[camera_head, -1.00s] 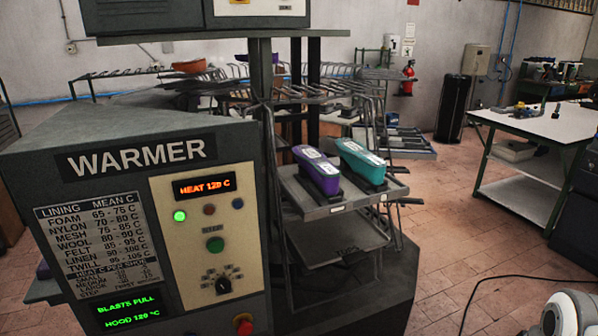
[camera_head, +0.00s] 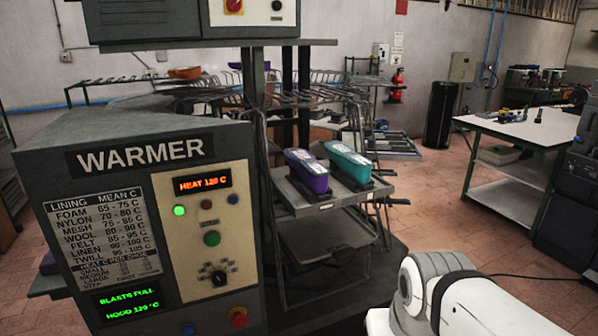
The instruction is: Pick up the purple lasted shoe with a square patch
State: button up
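A purple lasted shoe (camera_head: 306,172) stands on a grey tray shelf (camera_head: 309,207) beside the warmer. A teal lasted shoe (camera_head: 349,162) stands just to its right on the same shelf, on a dark base like the purple one. Pale markings show on top of both, too small to tell whether a square patch is among them. Part of my white and grey arm shows at the lower right, well in front of the shelf. My gripper is not in view.
The warmer (camera_head: 117,190), with its lit display panel, fills the left side. Wire racks (camera_head: 318,98) stand behind the shelf. A white-topped table (camera_head: 520,130) stands at the right. Open tiled floor lies between the shelf and that table.

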aim_at(313, 173)
jog(key=z, duration=0.05)
jog(key=i, duration=1)
jog(key=u, duration=0.05)
